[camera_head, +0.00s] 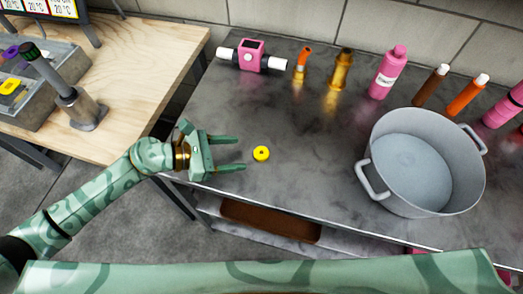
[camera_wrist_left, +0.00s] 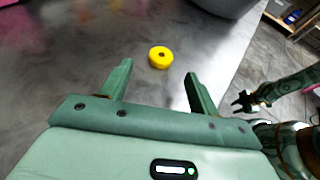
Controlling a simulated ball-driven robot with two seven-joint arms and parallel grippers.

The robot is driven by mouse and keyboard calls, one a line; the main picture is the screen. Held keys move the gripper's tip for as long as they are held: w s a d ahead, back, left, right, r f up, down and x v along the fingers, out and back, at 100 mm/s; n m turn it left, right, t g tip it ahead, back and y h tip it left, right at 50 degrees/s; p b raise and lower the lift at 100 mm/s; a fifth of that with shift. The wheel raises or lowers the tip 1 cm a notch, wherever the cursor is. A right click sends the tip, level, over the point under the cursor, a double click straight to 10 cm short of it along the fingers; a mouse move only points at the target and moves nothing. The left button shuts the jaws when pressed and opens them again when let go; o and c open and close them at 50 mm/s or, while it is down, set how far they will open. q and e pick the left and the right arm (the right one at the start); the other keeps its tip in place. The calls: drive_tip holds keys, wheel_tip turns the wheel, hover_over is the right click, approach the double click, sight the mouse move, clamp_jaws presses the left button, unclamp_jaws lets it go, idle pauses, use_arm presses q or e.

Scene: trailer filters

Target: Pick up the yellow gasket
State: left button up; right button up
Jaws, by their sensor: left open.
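The yellow gasket (camera_head: 261,153) is a small ring with a dark hole. It lies flat on the grey metal worktop (camera_head: 300,190), near the front left part. My left gripper (camera_head: 240,153) is open and empty, its two fingers pointing right at the gasket. In the left wrist view the gasket (camera_wrist_left: 160,57) shows just beyond the open fingertips (camera_wrist_left: 158,68), roughly centred between them, with a small gap. A green arm of mine with a small dark gripper end (camera_wrist_left: 243,100) shows at the right of the left wrist view; its jaws are too small to judge.
A large grey pot (camera_head: 425,165) stands to the right on the worktop. A pink valve (camera_head: 252,55), a pink bottle (camera_head: 388,72) and several other fittings and bottles line the back. A wooden table (camera_head: 150,60) with a grey tray stands left. The worktop around the gasket is clear.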

sight(260, 153)
use_arm(q)
drive_tip(key=x, duration=0.6)
drive_tip(key=shift+d+f+b, duration=0.1)
drive_tip(key=shift+d+b, duration=0.1)
drive_tip(key=shift+b, duration=0.15)
drive_tip(key=c, duration=1.1)
